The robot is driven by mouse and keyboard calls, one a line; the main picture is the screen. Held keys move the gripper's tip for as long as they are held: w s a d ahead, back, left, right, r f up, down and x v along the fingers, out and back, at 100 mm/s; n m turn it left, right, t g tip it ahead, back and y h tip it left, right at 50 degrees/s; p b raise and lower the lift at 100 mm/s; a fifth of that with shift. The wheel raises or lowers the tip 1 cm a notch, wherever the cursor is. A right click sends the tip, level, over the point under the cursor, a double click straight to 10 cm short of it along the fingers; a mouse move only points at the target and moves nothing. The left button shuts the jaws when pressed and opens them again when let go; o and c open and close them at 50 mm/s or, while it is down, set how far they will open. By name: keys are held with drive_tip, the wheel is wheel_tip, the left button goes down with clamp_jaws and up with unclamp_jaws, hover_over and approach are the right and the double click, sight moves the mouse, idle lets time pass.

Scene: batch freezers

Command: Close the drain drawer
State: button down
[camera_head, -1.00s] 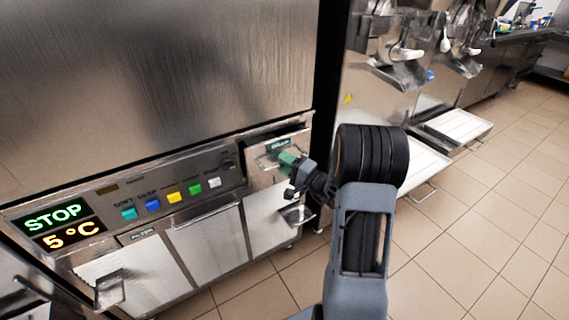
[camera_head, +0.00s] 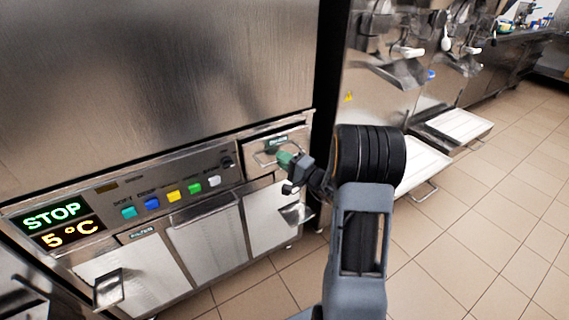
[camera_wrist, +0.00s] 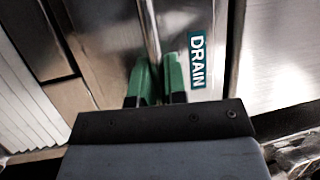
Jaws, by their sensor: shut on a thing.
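The drain drawer (camera_head: 255,168) is at the upper right of the near machine's front, with a green DRAIN label and a metal loop handle (camera_head: 263,158). It looks nearly flush with the front; a dark gap shows along its top, and I cannot tell exactly how far out it stands. My gripper (camera_head: 284,158), with green fingertips, is at the handle. In the wrist view, my gripper (camera_wrist: 160,78) is shut on the handle bar (camera_wrist: 150,35), which runs between the fingers, beside the DRAIN label (camera_wrist: 197,60). The fingers hide part of the bar.
A control panel (camera_head: 110,196) with coloured buttons and a STOP display (camera_head: 52,218) lies left of the drawer. Lower doors (camera_head: 205,245) with protruding handles are below. Another machine with an extended tray (camera_head: 425,165) stands to the right. The tiled floor (camera_head: 480,250) is clear at right.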

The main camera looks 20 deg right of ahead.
drive_tip(key=w, duration=0.2)
drive_tip(key=shift+w+a+b, duration=0.1)
drive_tip(key=shift+w+b, duration=0.2)
drive_tip(key=shift+b, duration=0.05)
drive_tip(key=c, duration=1.4)
unclamp_jaws()
drive_tip(key=shift+w, duration=0.1)
drive_tip(key=shift+c, duration=0.2)
drive_tip(key=shift+o, duration=1.3)
drive_tip(key=shift+a, duration=0.1)
drive_tip(key=shift+f, duration=0.1)
drive_tip(key=v, duration=1.4)
